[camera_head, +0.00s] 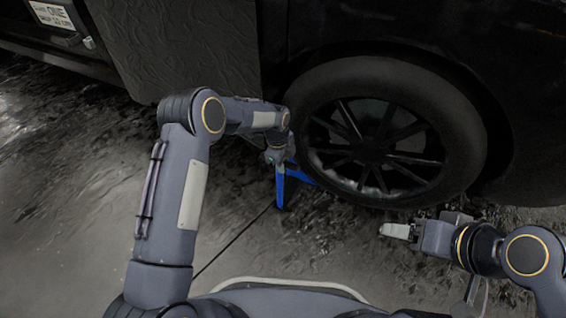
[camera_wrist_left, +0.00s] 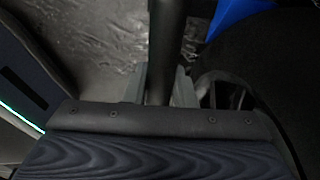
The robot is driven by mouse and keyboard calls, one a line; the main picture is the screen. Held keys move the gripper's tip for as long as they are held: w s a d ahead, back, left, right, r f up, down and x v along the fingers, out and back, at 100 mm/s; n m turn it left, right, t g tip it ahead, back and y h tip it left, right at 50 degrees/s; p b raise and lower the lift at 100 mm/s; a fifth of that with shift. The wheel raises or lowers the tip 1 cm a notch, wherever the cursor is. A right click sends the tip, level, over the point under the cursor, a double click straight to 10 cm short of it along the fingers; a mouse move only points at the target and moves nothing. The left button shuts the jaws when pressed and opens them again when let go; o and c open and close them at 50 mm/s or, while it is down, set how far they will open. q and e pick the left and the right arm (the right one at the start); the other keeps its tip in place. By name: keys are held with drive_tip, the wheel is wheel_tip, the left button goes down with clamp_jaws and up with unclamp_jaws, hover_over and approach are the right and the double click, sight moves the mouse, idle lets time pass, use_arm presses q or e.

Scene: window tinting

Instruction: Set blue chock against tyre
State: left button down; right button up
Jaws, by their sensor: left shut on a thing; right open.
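The blue chock (camera_head: 281,187) is at the left foot of the black tyre (camera_head: 465,125), partly hidden by my left gripper (camera_head: 277,154). One blue part points down to the floor and another reaches right to the tyre's lower left edge; I cannot tell if it touches. In the left wrist view, my left gripper (camera_wrist_left: 166,88) is shut on a dark bar, seemingly the chock's handle. Blue chock (camera_wrist_left: 236,10) shows at the top, with the dark tyre (camera_wrist_left: 290,55) at right. My right gripper (camera_head: 398,230) is open and empty below the tyre.
The dark car body (camera_head: 380,25) stands above and behind the wheel. A textured dark panel (camera_head: 180,45) hangs left of the tyre, and a licence plate (camera_head: 50,13) is at upper left. The wet grey floor (camera_head: 70,190) is clear at left.

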use_arm(q)
drive_tip(key=shift+w+f, duration=0.1)
drive_tip(key=shift+w, duration=0.05)
drive_tip(key=c, duration=1.3)
unclamp_jaws()
drive_tip(key=shift+o, duration=0.9)
drive_tip(key=shift+s+f, duration=0.15)
drive_tip(key=shift+s, duration=0.05)
drive_tip(key=r+p, duration=0.1)
drive_tip(key=r, duration=0.1)
drive_tip(key=r+p, duration=0.1)
drive_tip(key=r, duration=0.2)
drive_tip(key=a+r+p, duration=0.1)
drive_tip(key=r, duration=0.1)
drive_tip(key=shift+w+r, duration=0.15)
drive_tip(key=shift+r, duration=0.4)
